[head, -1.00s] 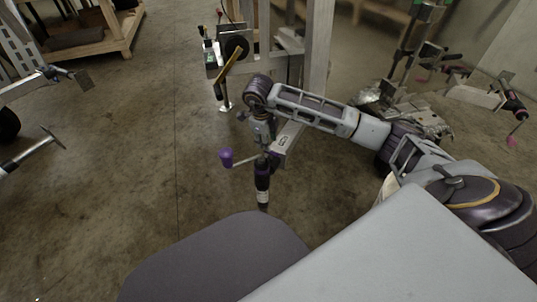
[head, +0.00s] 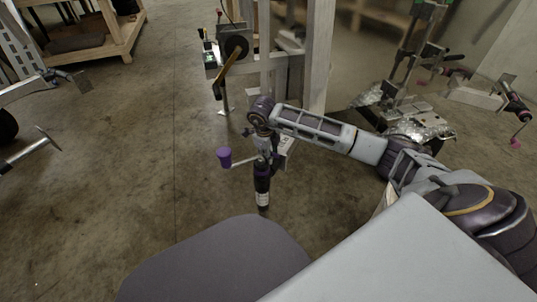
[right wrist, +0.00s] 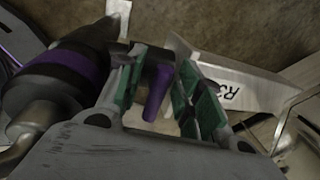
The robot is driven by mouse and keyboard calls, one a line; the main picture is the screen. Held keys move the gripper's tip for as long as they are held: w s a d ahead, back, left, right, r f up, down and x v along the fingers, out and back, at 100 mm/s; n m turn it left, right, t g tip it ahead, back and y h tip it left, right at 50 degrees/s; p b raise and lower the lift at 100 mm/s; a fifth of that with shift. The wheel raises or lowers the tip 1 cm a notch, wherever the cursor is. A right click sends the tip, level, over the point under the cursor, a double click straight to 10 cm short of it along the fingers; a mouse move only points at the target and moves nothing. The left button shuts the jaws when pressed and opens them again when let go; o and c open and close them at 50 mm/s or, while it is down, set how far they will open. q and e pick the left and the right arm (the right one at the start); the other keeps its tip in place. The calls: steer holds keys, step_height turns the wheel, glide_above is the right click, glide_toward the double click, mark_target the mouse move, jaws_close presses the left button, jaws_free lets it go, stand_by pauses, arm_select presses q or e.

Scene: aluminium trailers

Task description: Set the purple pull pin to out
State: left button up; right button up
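The purple pull pin (right wrist: 157,91) shows in the right wrist view as a short purple rod between the two green-padded fingers. My right gripper (right wrist: 162,75) is open around it, with a visible gap on the right side of the pin. Whether the left finger touches the pin I cannot tell. In the head view my right arm reaches in from the right and its wrist points down beside the trailer jack (head: 262,185); the fingers and pin cannot be made out there. My left gripper is not in view.
A jack crank with a purple knob (head: 225,158) sticks out left of my wrist. The black jack body with a purple band (right wrist: 55,75) is close on the left in the wrist view. A pale metal plate marked R3 (right wrist: 235,90) lies behind the fingers. Open floor lies left.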

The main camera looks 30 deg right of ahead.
steer(key=shift+c, duration=0.4)
jaws_close()
